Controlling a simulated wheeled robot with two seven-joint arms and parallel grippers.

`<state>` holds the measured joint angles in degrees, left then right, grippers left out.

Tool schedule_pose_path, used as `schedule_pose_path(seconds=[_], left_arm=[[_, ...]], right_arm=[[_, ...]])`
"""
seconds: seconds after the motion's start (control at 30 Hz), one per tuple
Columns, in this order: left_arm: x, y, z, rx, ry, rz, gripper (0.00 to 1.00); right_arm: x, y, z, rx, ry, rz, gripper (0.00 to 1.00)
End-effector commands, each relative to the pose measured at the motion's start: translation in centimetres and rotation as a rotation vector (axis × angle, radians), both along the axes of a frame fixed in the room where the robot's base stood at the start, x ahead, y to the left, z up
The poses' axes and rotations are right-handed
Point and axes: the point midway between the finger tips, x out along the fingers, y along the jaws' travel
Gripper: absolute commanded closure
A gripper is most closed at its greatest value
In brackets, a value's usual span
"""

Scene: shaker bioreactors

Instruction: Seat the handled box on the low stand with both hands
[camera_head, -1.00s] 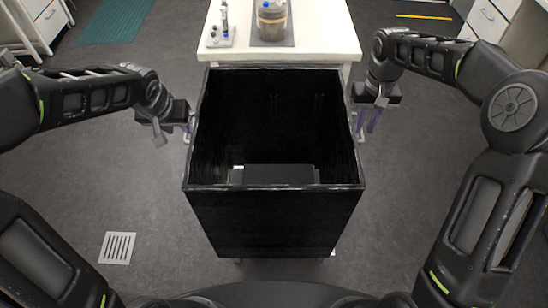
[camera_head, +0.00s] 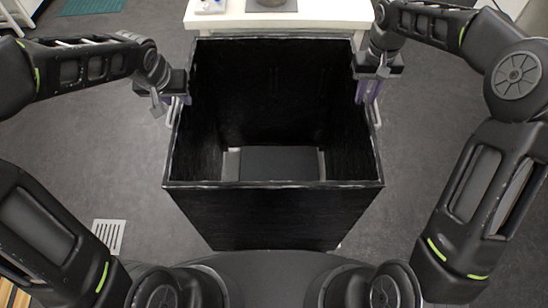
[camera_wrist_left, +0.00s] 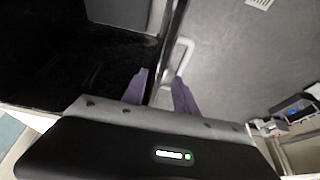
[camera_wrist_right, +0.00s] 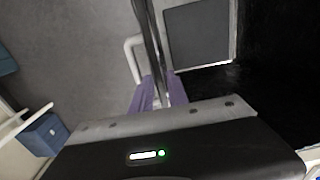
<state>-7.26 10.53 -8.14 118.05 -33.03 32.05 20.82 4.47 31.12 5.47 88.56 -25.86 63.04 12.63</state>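The handled box (camera_head: 270,215) is large, black, open-topped and upright in front of me. A pale U-shaped handle sticks out from its left wall (camera_wrist_left: 184,52) and its right wall (camera_wrist_right: 133,60). My left gripper (camera_wrist_left: 160,90) is at the left rim beside that handle, purple fingers apart. My right gripper (camera_wrist_right: 158,95) is at the right rim beside its handle, fingers also apart. In both wrist views the rim line runs between the fingers; I cannot tell contact. The low stand cannot be singled out; the box hides the floor beneath it.
A dark grey panel (camera_head: 278,162) with pale side strips shows inside the box, low down. A white table (camera_head: 330,18) stands just behind the box. A floor grate (camera_head: 108,235) lies at lower left.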

Motion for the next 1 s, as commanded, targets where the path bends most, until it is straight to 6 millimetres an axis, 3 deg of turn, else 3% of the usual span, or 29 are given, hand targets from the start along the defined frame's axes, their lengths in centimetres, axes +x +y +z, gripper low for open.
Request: schedule_pose_path(seconds=[0.43, 1.0], left_arm=[[0.3, 0.0, -0.6, 0.001, 0.002, 0.000, 0.65], [2.8, 0.0, -6.9, 0.001, 0.001, 0.001, 0.65]], right_arm=[[0.0, 0.0, -0.7, 0.000, 0.002, 0.000, 0.80], [0.0, 0.0, -7.4, 0.000, 0.001, -0.001, 0.80]])
